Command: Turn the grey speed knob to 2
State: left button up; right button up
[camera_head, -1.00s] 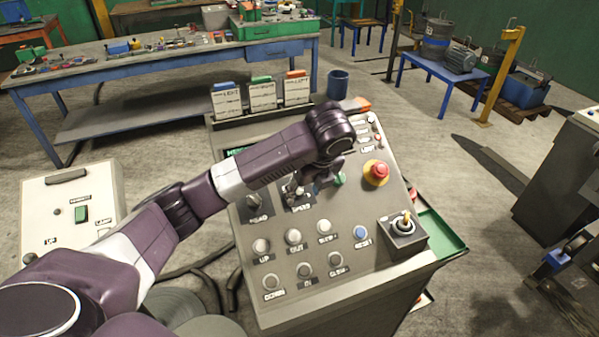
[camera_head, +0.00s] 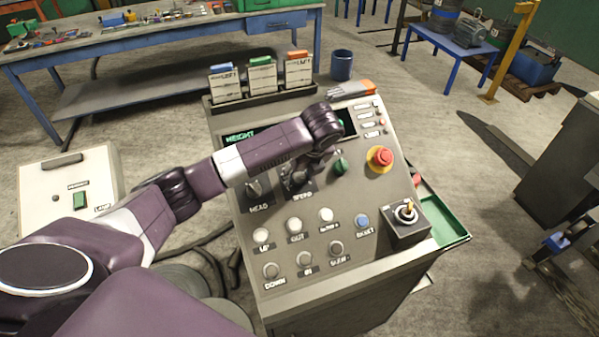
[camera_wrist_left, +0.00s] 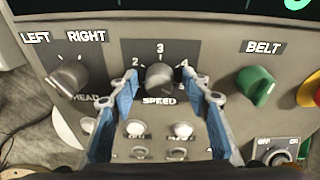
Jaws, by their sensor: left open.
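The grey speed knob (camera_wrist_left: 160,77) sits on the console panel in the left wrist view, above the SPEED label and below a dial marked 2, 3 and 4. Its pointer looks to be near 3. My left gripper (camera_wrist_left: 161,88) is open, with one blue-padded finger on each side of the knob. I cannot tell whether the fingers touch it. In the head view my left gripper (camera_head: 297,178) is over the SPEED label, and my wrist hides most of the knob. My right gripper is not in view.
The grey HEAD knob (camera_wrist_left: 67,77) is left of the speed knob, and the green BELT knob (camera_wrist_left: 256,86) is to its right.

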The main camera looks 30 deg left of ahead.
pick_arm(q)
jog(key=shift+s, duration=0.1)
jog(key=shift+d, duration=0.1)
jog(key=shift+c, duration=1.1)
jog(key=c, duration=0.9)
jog(key=shift+c, duration=0.2)
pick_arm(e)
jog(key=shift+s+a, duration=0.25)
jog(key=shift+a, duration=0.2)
